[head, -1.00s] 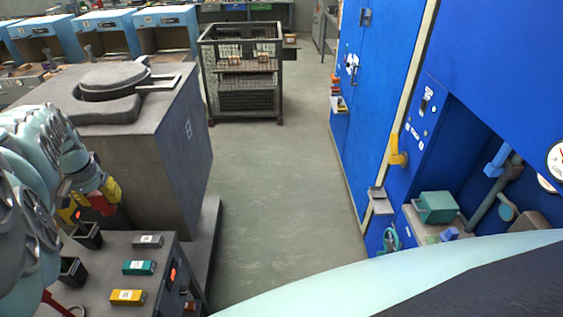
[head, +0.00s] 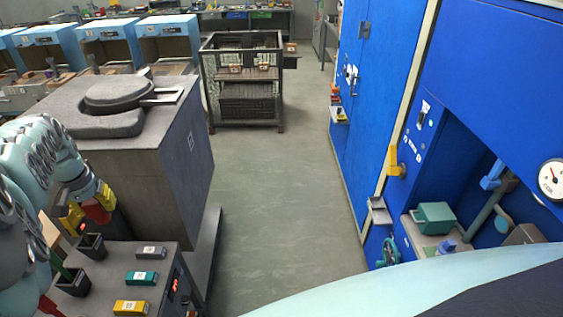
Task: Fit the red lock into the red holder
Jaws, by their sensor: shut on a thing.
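My gripper (head: 88,210), with yellow fingers, is at the lower left in the head view. It is shut on a small red piece (head: 97,213), which looks like the red lock. The fingers and arm hide part of it. It is just above and behind a black open cup (head: 92,248) on the grey bench; I cannot tell if they touch. Another red part (head: 46,306) shows at the bottom left, partly hidden by my arm. I cannot tell whether it is the red holder.
The bench (head: 162,262) carries grey (head: 151,252), teal (head: 142,278) and yellow (head: 131,307) labelled blocks and a second black cup (head: 74,284). A large grey block (head: 150,165) stands behind. Blue cabinets (head: 365,110) line the right. The floor (head: 275,200) between is clear.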

